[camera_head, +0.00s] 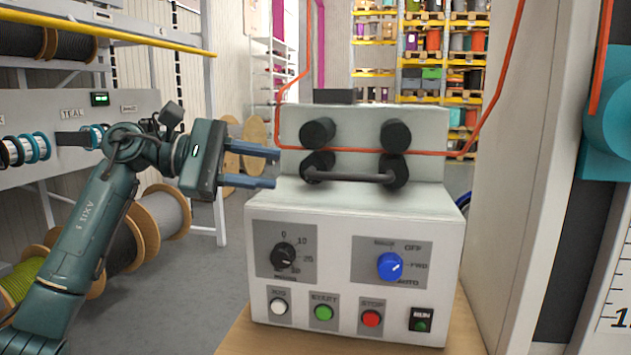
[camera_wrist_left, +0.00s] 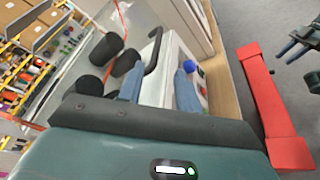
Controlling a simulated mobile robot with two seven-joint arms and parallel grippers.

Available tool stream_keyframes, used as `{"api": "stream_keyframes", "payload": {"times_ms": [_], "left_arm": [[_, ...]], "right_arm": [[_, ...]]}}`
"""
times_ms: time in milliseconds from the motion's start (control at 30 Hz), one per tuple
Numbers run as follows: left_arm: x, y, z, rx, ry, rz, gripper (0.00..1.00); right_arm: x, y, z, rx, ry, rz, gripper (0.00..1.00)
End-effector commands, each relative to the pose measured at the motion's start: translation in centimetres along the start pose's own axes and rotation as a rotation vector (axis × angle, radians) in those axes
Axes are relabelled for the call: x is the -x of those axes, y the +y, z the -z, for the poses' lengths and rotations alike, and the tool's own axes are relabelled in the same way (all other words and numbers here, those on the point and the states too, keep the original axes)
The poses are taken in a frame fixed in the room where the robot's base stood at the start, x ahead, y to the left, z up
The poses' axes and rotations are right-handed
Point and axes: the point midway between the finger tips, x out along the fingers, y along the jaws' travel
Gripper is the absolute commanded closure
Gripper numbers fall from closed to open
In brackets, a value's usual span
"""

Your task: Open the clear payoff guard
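The payoff unit (camera_head: 355,280) is a pale box with a dial, a blue knob and buttons. Its clear guard is hard to make out against the grey housing; a dark bar handle (camera_head: 350,177) runs across the front below the rollers. The handle also shows in the left wrist view (camera_wrist_left: 154,52), beyond my fingers. My left gripper (camera_head: 277,168) is open and empty, just left of the handle and apart from it. Its spread fingers show in the left wrist view (camera_wrist_left: 158,82). A dark gripper, apparently my right one (camera_wrist_left: 294,48), shows at that view's right edge; its opening is unclear.
An orange cable (camera_head: 350,151) passes between the dark rollers (camera_head: 318,133). A pale wall panel (camera_head: 530,170) stands close on the right. Cable spools (camera_head: 163,213) and a rack are at left. A red frame (camera_wrist_left: 270,105) shows right in the wrist view.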

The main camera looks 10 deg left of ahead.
Motion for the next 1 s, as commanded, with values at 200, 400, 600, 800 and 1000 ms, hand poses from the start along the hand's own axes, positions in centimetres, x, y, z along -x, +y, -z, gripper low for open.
{"api": "stream_keyframes", "payload": {"times_ms": [200, 400, 600, 800, 1000], "left_arm": [[0.7, 0.5, -0.1, -0.071, 0.046, 0.024, 0.66], [-2.1, 0.4, -0.1, -0.070, 0.041, 0.026, 0.66], [-6.5, 0.4, 0.1, -0.068, 0.040, 0.024, 0.66], [-10.0, 0.3, 0.2, -0.067, 0.041, 0.023, 0.66], [-11.9, 0.3, 0.4, -0.068, 0.042, 0.021, 0.66]], "right_arm": [[0.0, 0.0, 0.1, -0.001, 0.011, 0.001, 0.64], [0.1, 0.0, 0.3, -0.001, 0.007, 0.002, 0.64], [0.1, 0.0, -0.2, -0.005, -0.019, 0.002, 0.64], [-0.2, -0.2, -0.2, -0.007, -0.027, 0.007, 0.64], [-0.6, -0.3, -0.2, -0.006, -0.030, 0.012, 0.64]]}}
